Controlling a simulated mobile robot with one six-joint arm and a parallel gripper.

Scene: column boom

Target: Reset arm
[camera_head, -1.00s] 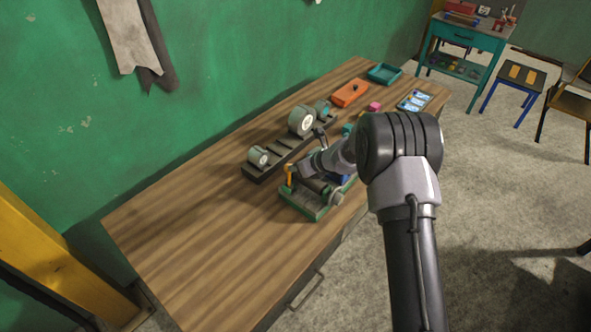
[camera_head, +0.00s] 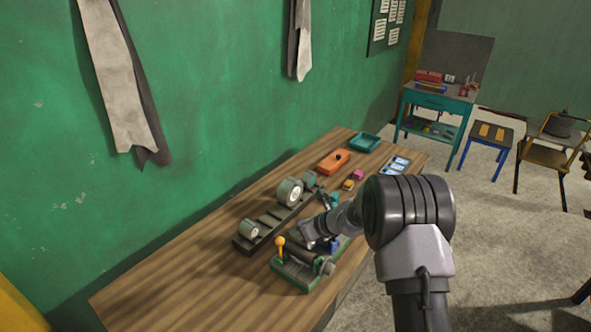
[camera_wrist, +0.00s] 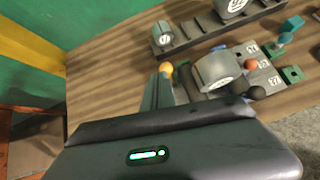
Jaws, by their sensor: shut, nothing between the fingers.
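My gripper (camera_head: 306,236) is shut and empty, low over the green-based fixture (camera_head: 296,283) on the wooden bench. It is just right of the fixture's yellow lever with an orange ball knob (camera_head: 280,242), and looks apart from it. In the wrist view my closed fingers (camera_wrist: 165,88) point toward the knob (camera_wrist: 167,68), which shows just beyond their tips. A grey roller (camera_wrist: 216,70) with a white label lies right of the fingers. My wrist housing hides the nearer part of the fixture in that view.
A dark rack (camera_head: 243,243) with grey rollers (camera_head: 290,191) stands behind the fixture. An orange box (camera_head: 333,162) and a teal tray (camera_head: 364,142) sit at the bench's far end. The bench's near left (camera_head: 165,290) is bare. The green wall runs along the back.

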